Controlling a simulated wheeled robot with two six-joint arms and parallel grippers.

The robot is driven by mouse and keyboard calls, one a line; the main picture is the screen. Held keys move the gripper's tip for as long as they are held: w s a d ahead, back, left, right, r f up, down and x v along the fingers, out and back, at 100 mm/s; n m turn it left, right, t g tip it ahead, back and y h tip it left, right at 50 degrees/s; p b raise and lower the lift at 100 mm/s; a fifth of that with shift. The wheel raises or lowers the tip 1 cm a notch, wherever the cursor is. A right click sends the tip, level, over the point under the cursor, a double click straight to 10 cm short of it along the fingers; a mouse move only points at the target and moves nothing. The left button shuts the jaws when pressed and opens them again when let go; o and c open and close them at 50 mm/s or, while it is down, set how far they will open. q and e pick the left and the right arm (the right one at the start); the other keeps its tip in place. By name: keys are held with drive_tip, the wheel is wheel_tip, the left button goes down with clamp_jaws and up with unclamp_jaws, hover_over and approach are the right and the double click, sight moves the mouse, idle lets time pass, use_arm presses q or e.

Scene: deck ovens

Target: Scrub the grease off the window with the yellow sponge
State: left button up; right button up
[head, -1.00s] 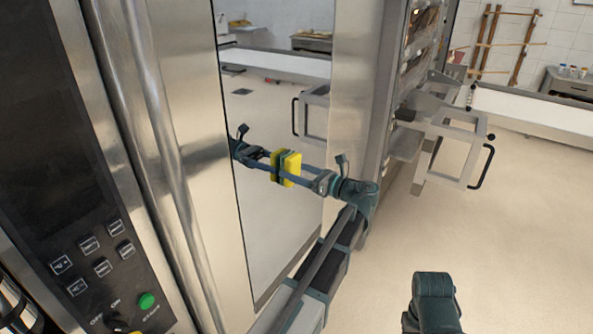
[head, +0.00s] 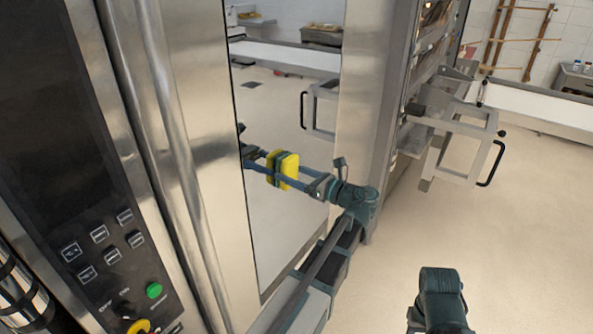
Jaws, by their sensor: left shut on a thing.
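The window (head: 285,225) is a tall mirror-like pane in the steel oven front, and it reflects the room. My left gripper (head: 296,182) is shut on the yellow sponge (head: 288,168) and holds it upright at the glass. The sponge meets its own reflection, so it looks to be touching or very close to the pane. The gripper's mirror image shows to the left of the sponge. I cannot make out any grease on the glass. My right gripper is not in view; only part of my right arm shows at the bottom.
A control panel (head: 110,240) with buttons and a green button (head: 154,290) is at the left, beside a vertical steel bar. An open framed door with a black handle (head: 491,165) juts out at the right. The floor (head: 520,250) at the lower right is clear.

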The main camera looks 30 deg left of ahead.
use_arm(q)
drive_tip(key=shift+s, duration=0.6)
drive_tip(key=shift+s+d, duration=0.15)
drive_tip(key=shift+d, duration=2.8)
drive_tip(key=shift+d, duration=0.1)
drive_tip(key=d, duration=0.2)
drive_tip(key=shift+s+d, duration=0.1)
drive_tip(key=shift+d, duration=0.3)
